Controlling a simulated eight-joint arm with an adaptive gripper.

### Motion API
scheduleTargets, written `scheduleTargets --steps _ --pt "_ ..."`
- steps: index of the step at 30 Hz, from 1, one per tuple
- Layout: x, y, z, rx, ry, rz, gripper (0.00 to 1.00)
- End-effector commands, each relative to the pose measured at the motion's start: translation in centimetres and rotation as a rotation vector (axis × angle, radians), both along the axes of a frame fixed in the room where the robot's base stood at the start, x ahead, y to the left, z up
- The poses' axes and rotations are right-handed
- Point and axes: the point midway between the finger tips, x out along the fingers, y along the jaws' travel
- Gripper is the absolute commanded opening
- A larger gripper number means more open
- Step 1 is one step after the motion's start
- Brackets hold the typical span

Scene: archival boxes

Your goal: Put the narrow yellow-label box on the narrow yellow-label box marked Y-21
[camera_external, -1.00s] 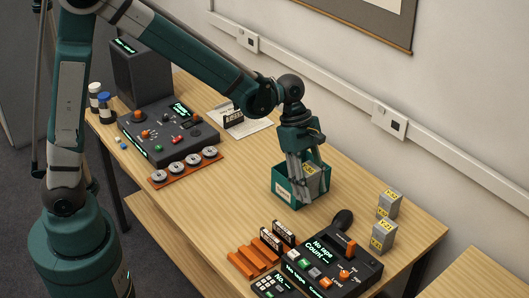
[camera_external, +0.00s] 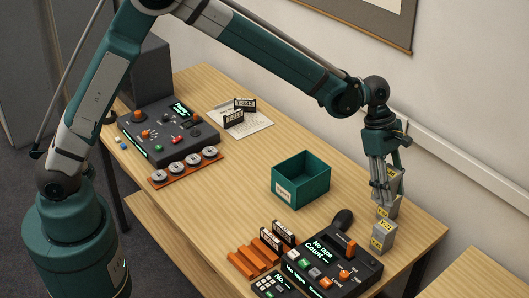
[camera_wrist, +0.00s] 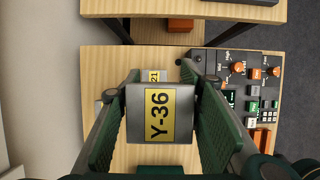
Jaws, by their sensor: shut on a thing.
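My gripper (camera_external: 384,195) is shut on a narrow grey box with a yellow label (camera_external: 395,181), held in the air over the right end of the table. In the wrist view this held box (camera_wrist: 160,115) reads Y-36 and sits between both fingers. The narrow yellow-label box marked Y-21 (camera_external: 383,238) stands upright on the table, nearer the front than the gripper. In the wrist view only part of the Y-21 box (camera_wrist: 153,76) shows past the held box.
The green open bin (camera_external: 287,194) stands mid-table and looks empty. A black control console (camera_external: 322,262) with a dark knob lies close left of Y-21. The wall rail runs behind; the table's right edge is near.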

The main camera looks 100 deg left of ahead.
Motion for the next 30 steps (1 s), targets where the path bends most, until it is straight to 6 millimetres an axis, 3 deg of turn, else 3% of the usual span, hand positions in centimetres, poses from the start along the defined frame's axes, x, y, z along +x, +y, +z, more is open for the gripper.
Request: scheduleTargets --steps 7,21,30 --pt "2.4 -0.7 0.1 0.0 -0.001 0.0 0.2" --pt "2.6 -0.8 -0.1 0.0 -0.001 0.001 0.2" --pt "2.6 -0.7 -3.1 0.0 -0.001 0.001 0.2"
